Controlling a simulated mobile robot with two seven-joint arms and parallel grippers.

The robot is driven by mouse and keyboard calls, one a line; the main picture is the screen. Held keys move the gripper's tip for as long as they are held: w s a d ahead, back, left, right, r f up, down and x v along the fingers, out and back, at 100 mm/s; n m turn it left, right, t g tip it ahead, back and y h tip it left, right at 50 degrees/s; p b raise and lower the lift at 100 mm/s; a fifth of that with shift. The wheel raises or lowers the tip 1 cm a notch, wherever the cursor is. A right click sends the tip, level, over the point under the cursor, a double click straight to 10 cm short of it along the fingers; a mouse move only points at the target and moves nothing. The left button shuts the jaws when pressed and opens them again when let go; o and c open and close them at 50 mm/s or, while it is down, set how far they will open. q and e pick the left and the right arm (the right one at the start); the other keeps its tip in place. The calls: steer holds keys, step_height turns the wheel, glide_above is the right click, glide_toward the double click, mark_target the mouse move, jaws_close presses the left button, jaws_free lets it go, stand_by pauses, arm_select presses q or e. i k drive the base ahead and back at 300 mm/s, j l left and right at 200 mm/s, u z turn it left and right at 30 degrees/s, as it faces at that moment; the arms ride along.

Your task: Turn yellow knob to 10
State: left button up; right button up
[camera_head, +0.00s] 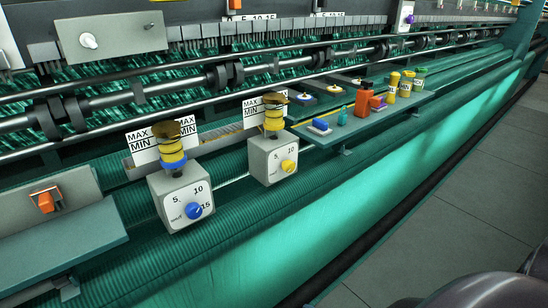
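The yellow knob (288,166) sits on the front of a grey box (264,165) near the middle of the view. The numbers 5 and 10 show on that face above the knob, with small lettering at its lower left. The knob is too small to tell which number it points to. Nothing touches it. Neither of my grippers shows in the view.
A similar grey box (166,199) with a blue knob (194,211) stands to the left. A yellow spool tops each box, before MAX/MIN plates. A green shelf (330,137) to the right holds small containers. Grey floor (450,220) lies open at lower right.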

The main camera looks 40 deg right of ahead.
mark_target(289, 166)
steer(key=z, duration=1.25)
